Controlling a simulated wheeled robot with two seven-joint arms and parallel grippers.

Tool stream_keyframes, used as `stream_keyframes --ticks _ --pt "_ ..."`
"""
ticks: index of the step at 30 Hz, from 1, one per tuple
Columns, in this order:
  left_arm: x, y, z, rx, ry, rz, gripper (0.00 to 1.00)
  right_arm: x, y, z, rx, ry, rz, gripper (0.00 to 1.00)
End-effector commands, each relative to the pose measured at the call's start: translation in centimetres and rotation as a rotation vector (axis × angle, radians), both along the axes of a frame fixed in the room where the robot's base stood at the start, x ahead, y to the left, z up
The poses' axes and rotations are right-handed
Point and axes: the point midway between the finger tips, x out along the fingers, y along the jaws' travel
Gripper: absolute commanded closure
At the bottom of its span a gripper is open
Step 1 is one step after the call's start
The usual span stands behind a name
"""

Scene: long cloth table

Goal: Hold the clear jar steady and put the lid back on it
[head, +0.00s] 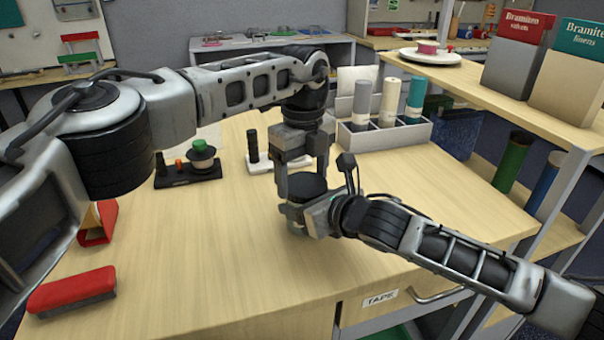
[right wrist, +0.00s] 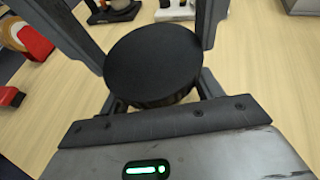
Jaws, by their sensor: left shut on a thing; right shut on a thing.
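The black round lid (head: 305,187) is held between the two fingers of my left gripper (head: 302,181), which points straight down. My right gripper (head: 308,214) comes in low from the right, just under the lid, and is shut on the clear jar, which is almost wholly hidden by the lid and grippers. In the right wrist view the lid (right wrist: 153,60) looks level and covers the space between my right fingers. Whether the lid touches the jar rim cannot be told.
A dark stand with a green-topped spool (head: 202,158) and a white stand with a black peg (head: 254,150) are behind. A grey divided box (head: 385,138) holds rolls. A red-topped brush (head: 72,291) lies front left. The front middle of the table is bare.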

Motion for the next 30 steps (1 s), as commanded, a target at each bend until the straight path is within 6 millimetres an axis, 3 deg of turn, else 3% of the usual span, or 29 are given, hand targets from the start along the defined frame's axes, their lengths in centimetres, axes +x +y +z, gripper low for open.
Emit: stream_keyframes --ticks 6,12,16,25,26,27,30 --pt "0.09 -0.38 0.01 -0.003 0.000 -0.550 0.51 0.00 -0.02 -0.06 -0.002 0.001 -0.001 0.99" --pt "0.07 -0.60 -0.01 -0.002 0.001 -0.931 0.51 0.00 -0.03 -0.08 -0.002 0.001 -0.001 0.99" --pt "0.05 -0.64 0.00 -0.002 0.001 -1.032 0.51 0.00 -0.03 -0.08 -0.002 0.001 -0.001 0.99" --pt "0.05 -0.64 0.02 -0.002 0.001 -1.044 0.51 0.01 -0.04 -0.10 -0.002 0.001 -0.001 0.99" --pt "0.05 -0.64 0.02 -0.002 0.001 -1.044 0.18 0.01 -0.04 -0.10 -0.002 0.001 -0.001 0.99" --pt "0.05 -0.64 0.02 -0.002 0.000 -1.044 0.07 0.01 -0.04 -0.10 -0.002 0.001 -0.001 0.99" --pt "0.00 -0.75 0.00 -0.004 0.000 -1.045 0.05 -0.02 0.00 -0.09 -0.001 0.002 0.000 0.99"
